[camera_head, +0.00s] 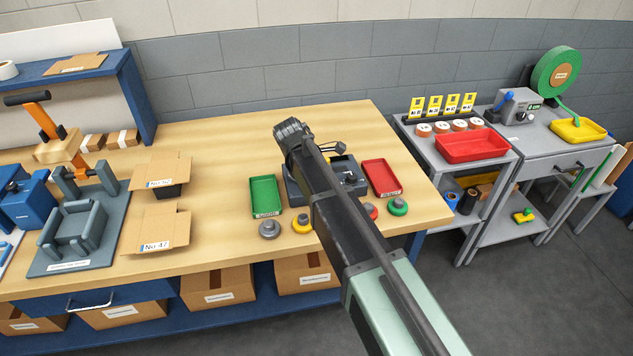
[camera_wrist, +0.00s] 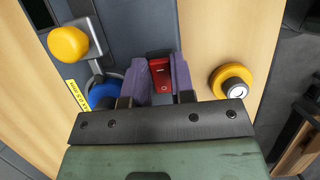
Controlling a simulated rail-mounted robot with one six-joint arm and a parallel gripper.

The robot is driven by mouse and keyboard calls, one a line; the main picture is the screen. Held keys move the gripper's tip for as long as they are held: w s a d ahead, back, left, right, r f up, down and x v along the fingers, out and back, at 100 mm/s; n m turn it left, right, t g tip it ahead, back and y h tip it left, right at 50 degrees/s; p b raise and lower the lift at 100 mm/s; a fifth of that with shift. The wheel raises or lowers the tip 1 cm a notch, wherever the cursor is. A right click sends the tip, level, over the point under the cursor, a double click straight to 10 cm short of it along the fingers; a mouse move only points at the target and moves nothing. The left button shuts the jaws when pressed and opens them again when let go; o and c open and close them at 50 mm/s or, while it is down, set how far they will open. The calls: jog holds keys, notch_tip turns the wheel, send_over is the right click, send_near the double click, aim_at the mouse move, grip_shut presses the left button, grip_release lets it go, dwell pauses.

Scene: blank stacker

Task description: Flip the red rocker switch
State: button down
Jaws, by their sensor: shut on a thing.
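The red rocker switch (camera_wrist: 160,72) shows in the wrist view, set in a dark machine (camera_wrist: 142,22). My gripper (camera_wrist: 163,78) has its two purple fingers on either side of the switch, shut on it. The top face of the switch shows between the fingers; its lower part is partly hidden. In the head view my arm crosses over the dark machine (camera_head: 349,170) and hides the switch and the fingertips.
A lever with a yellow knob (camera_wrist: 68,44) and a blue button (camera_wrist: 106,94) are left of the fingers. A yellow button (camera_wrist: 231,81) stands to the right. A green tray (camera_head: 265,195) and red tray (camera_head: 382,178) flank the machine on the wooden bench (camera_head: 235,130).

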jog(key=c, duration=1.2)
grip_release()
jog(key=shift+c, duration=0.2)
jog(key=p+v, duration=1)
jog(key=shift+r, duration=0.3)
jog(key=shift+a, duration=0.15)
